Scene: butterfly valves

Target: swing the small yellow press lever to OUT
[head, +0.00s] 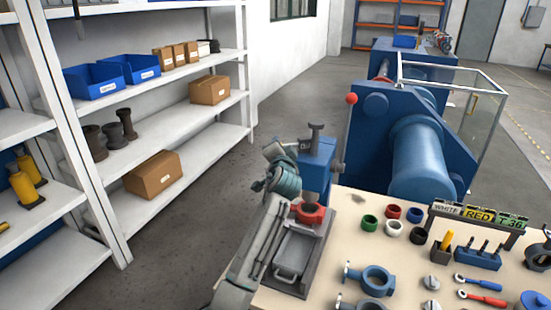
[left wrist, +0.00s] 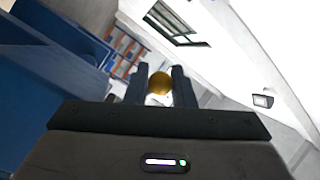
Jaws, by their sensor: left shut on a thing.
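The small lever's yellow round knob (left wrist: 159,84) shows in the left wrist view, between the two dark fingers of my left gripper (left wrist: 158,76). The fingers are shut on it. In the head view my left arm reaches up to the left side of the small blue press (head: 317,172), which stands at the bench's far left corner. The knob and lever cannot be made out there, and the gripper hides that side of the press. I cannot read an OUT mark or tell the lever's angle. My right gripper is not in view.
A red ring-shaped part (head: 308,213) sits below the press, by a grey tray (head: 318,262). Valve bodies, coloured rings and tools lie on the bench (head: 345,235) to the right. A large blue machine (head: 372,135) stands behind. White shelves (head: 190,150) are at left, with open floor between.

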